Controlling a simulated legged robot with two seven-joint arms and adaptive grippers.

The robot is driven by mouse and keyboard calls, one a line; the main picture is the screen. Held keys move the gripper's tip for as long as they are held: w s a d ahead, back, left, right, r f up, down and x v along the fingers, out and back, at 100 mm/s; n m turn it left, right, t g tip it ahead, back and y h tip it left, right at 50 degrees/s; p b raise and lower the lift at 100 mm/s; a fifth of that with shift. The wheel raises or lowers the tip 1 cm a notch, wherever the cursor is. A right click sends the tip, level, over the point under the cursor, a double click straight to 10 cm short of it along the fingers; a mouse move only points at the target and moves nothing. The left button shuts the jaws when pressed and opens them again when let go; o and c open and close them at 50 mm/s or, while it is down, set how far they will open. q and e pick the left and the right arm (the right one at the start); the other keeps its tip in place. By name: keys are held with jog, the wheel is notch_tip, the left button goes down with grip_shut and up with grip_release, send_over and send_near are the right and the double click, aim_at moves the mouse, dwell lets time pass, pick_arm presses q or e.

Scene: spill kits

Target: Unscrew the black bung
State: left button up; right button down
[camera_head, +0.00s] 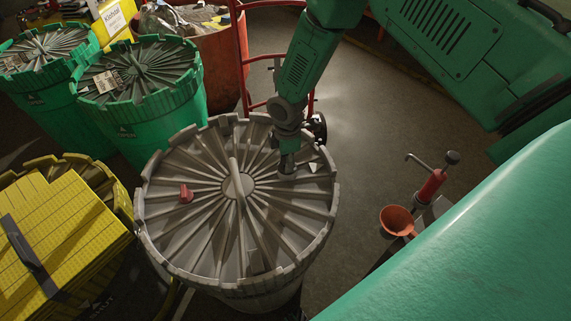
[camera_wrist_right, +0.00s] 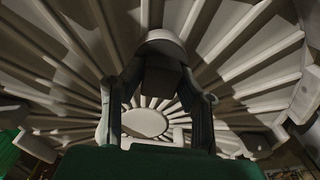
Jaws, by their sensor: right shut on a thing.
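A grey ribbed drum lid (camera_head: 200,235) fills the middle of the head view, and its spokes also fill the wrist view (camera_wrist_right: 235,50). My right gripper (camera_head: 287,168) points down onto the lid, right of its round hub. In the wrist view its two dark fingers close from both sides (camera_wrist_right: 160,72) on a dark piece, the black bung (camera_wrist_right: 153,82). The fingers hide most of the bung, and in the head view it is hidden under the gripper. A red bung (camera_head: 186,193) stands on the lid's left side. My left gripper is not in view.
Two green drums (camera_head: 142,75) (camera_head: 40,50) stand at the upper left. A yellow stack (camera_head: 65,240) is at the lower left. A red hand truck (camera_head: 242,60) stands behind the grey drum. An orange funnel (camera_head: 397,219) and red hand pump (camera_head: 432,186) are at the right. Open floor lies between.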

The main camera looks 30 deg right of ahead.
jog(key=c, duration=1.2)
grip_release()
jog(key=shift+s+d, duration=0.1)
jog(key=shift+s, duration=0.2)
jog(key=shift+o, duration=0.2)
jog(key=shift+w, duration=0.1)
jog(key=shift+w+r, duration=0.1)
jog(key=shift+r+p, duration=1.9)
jog(key=shift+r, duration=0.55)
jog(key=shift+f, duration=0.15)
jog(key=shift+c, duration=0.3)
